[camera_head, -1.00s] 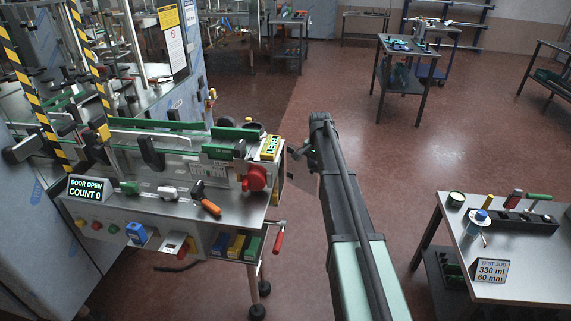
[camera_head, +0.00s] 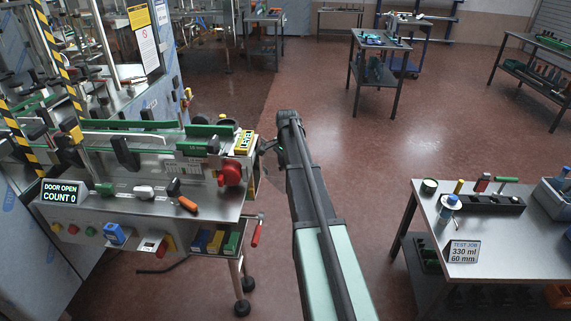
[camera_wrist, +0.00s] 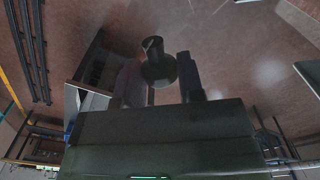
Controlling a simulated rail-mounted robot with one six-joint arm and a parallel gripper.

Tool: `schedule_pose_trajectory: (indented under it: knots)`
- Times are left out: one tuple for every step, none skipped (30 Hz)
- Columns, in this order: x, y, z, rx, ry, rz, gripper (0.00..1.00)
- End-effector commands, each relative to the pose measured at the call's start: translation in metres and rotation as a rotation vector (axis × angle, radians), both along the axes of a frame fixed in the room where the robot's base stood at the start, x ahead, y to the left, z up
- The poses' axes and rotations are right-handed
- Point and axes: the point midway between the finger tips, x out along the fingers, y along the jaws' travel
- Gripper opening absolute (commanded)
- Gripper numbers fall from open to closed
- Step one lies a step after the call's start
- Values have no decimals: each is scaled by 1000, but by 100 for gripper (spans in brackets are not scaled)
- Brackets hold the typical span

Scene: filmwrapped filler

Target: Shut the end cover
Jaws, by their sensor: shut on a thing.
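The machine's bench (camera_head: 150,205) stands at the left, with a sign reading DOOR OPEN, COUNT 0 (camera_head: 61,192). A faint see-through panel at the bench's right end seems to be the end cover (camera_head: 270,190); its edges are hard to make out. My gripper (camera_head: 268,148) is beside that end, small and partly hidden by my arm. In the wrist view my gripper (camera_wrist: 158,80) is shut on a dark round-ended knob (camera_wrist: 154,48), which stands between its two fingers. What the knob is fixed to is unclear there.
A red knob (camera_head: 231,173) and a yellow block (camera_head: 244,141) sit near the bench's right end. A red-handled lever (camera_head: 257,233) hangs below it. A side table (camera_head: 490,255) with a test job sign stands at right. The floor (camera_head: 345,145) beyond my arm is open.

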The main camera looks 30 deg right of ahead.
Motion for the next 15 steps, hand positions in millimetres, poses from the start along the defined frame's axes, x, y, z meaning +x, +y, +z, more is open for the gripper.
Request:
schedule_pose_trajectory:
  knots:
    - [0,0,0,-1,0,-1,38]
    - [0,0,0,-1,0,-1,43]
    - [0,0,0,-1,0,-1,49]
    - [0,0,0,-1,0,-1,54]
    - [0,0,0,-1,0,0,58]
    - [0,0,0,-1,0,0,60]
    - [0,0,0,-1,0,0,60]
    - [0,0,0,-1,0,0,60]
    - [0,0,0,-1,0,0,60]
    - [0,0,0,-1,0,0,60]
    - [0,0,0,-1,0,0,60]
    - [0,0,0,-1,0,0,60]
    - [0,0,1,-1,0,0,60]
    - [0,0,2,-1,0,0,60]
    - [0,0,4,-1,0,0,60]
